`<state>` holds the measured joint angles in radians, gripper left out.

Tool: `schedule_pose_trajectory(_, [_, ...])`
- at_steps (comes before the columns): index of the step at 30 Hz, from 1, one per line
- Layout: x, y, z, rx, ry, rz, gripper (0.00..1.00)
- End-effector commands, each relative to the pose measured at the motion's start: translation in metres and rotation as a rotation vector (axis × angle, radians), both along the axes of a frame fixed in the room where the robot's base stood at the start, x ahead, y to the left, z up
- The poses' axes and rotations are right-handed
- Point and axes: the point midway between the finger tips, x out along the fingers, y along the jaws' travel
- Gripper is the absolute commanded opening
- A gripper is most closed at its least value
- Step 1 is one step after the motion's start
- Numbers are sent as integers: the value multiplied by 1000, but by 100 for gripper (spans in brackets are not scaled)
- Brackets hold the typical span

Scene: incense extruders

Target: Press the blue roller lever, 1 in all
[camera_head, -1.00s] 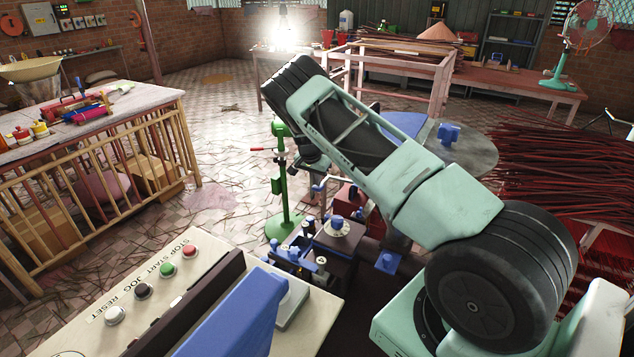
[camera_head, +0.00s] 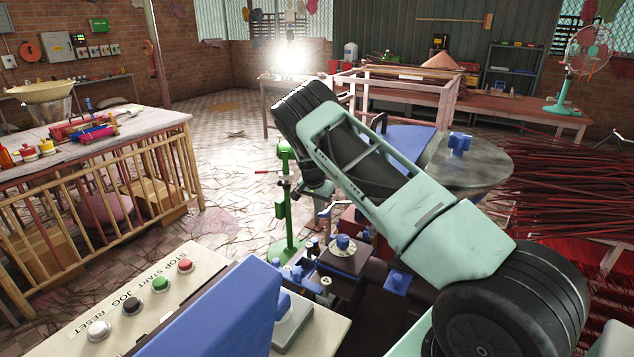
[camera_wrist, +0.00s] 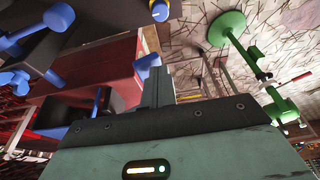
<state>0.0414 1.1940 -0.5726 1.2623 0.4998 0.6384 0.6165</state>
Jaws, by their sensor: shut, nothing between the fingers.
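Several blue parts show on the machine, and I cannot tell for sure which is the roller lever. In the wrist view, a blue lever with a round end (camera_wrist: 58,18) is at the upper left, and another blue lever (camera_wrist: 15,80) is below it. A small blue piece (camera_wrist: 148,65) shows right beside my gripper (camera_wrist: 157,76); I cannot tell whether they touch. My gripper's fingers are shut and empty. In the head view my arm hides the fingertips. A blue knob (camera_head: 343,242) and a blue block (camera_head: 397,282) show on the machine beneath the arm.
A control panel (camera_head: 105,305) with several buttons and a large blue part (camera_head: 225,315) stand in front. A green stand (camera_head: 288,205) is close to my wrist. A wooden table (camera_head: 100,150) is at the left, red sticks (camera_head: 570,180) at the right. Tiled floor (camera_head: 235,180) is open between.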

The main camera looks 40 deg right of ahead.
Motion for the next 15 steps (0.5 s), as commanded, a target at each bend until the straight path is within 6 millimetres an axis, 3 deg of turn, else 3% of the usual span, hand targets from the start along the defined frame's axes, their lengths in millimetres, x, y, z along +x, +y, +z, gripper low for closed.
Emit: schedule_pose_trajectory(15, [-9,31,112,-3,-12,3,0])
